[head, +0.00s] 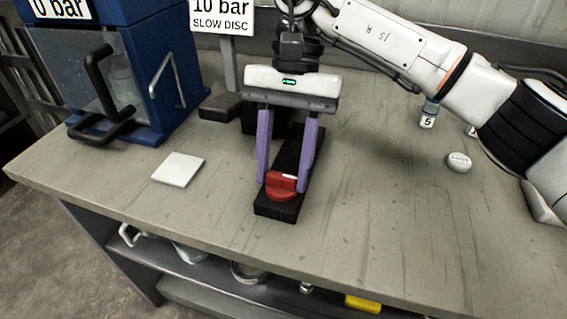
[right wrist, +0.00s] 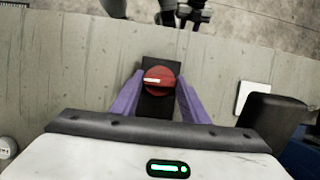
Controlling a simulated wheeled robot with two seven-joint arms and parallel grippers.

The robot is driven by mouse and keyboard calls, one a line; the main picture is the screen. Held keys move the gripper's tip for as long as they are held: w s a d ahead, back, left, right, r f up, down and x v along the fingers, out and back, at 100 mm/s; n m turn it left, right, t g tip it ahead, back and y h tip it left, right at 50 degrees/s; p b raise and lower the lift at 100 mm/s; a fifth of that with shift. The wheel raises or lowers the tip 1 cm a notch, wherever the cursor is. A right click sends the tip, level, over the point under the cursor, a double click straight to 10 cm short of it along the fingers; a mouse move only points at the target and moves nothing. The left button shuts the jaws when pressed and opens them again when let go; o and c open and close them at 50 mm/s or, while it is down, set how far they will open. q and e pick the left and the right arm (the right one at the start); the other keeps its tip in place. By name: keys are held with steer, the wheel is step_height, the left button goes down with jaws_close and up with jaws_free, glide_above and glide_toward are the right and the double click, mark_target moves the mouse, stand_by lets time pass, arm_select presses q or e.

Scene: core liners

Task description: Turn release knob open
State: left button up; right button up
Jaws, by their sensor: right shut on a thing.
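The red release knob (head: 282,187) sits at the near end of a black block (head: 277,209) on the bench. A pale mark on the knob points sideways in the head view. My right gripper (head: 285,183) reaches down over the block, its two purple fingers on either side of the knob and shut on it. In the right wrist view the red knob (right wrist: 158,81) shows round, with its pale mark lying about level, between the ends of the fingers (right wrist: 157,90).
A blue cabinet (head: 150,65) with dark handles and a "0 bar" sign (head: 60,10) stands at the left. A "10 bar slow disc" sign (head: 222,16) stands behind. A white square (head: 178,169) and a round white tag (head: 459,162) lie on the grey bench (head: 380,220).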

stand_by(0.3)
steer(key=o, duration=1.1)
steer(key=shift+c, duration=0.2)
arm_select(q)
steer(key=shift+s+a+r+p, duration=0.1)
steer(key=shift+a+r+p, duration=0.25)
steer(key=shift+p, duration=0.3)
steer(key=shift+a+r+p, duration=0.1)
steer(key=shift+r+p, duration=0.3)
steer(key=shift+p, duration=0.2)
arm_select(e)
steer(key=v, duration=1)
steer(key=shift+r, duration=0.2)
